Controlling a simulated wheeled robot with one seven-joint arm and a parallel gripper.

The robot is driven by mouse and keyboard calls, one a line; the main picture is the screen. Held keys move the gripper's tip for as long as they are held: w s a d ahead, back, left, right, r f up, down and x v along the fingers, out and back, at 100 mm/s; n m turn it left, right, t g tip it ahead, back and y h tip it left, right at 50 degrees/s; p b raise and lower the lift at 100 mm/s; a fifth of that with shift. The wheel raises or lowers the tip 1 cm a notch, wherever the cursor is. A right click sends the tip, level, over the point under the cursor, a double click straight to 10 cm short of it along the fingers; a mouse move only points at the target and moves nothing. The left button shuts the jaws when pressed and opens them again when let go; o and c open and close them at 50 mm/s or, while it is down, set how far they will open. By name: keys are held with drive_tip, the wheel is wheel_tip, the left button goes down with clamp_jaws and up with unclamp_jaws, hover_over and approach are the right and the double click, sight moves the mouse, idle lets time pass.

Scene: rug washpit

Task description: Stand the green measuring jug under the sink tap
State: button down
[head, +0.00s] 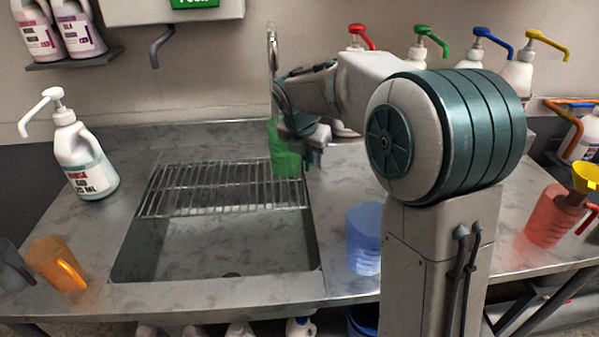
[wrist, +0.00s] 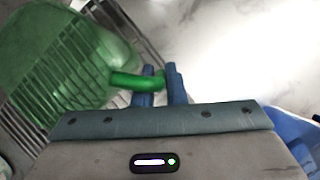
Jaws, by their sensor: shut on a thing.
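The green measuring jug (head: 284,160) is over the right back part of the wire rack (head: 215,190) on the sink. My gripper (head: 313,156) is to its right and partly blocks it from view. In the wrist view the jug (wrist: 65,60) looks see-through, with rack wires around it, and my blue fingers (wrist: 159,88) are shut on its handle (wrist: 135,80). I cannot tell whether its base touches the rack. The sink tap (head: 272,45) rises behind the jug; its lower part is hidden by my arm and the jug.
The open basin (head: 210,248) lies in front of the rack. A blue jug (head: 364,240) stands on the counter right of the sink, an orange jug (head: 57,262) on the left, and a red jug (head: 550,218) far right. A white pump bottle (head: 85,165) stands back left.

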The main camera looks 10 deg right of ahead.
drive_tip(key=shift+s+a+f, duration=0.1)
drive_tip(key=shift+a+f, duration=0.2)
drive_tip(key=shift+f, duration=0.55)
drive_tip(key=shift+a+f, duration=0.3)
drive_tip(key=shift+f, duration=0.55)
drive_tip(key=shift+s+a+f, duration=0.1)
drive_tip(key=shift+a+f, duration=0.2)
drive_tip(key=shift+f, duration=0.55)
drive_tip(key=c, duration=1.5)
unclamp_jaws()
drive_tip(key=shift+f, duration=0.1)
drive_tip(key=v, duration=1.2)
drive_tip(key=shift+a, duration=0.1)
drive_tip(key=shift+r, duration=0.2)
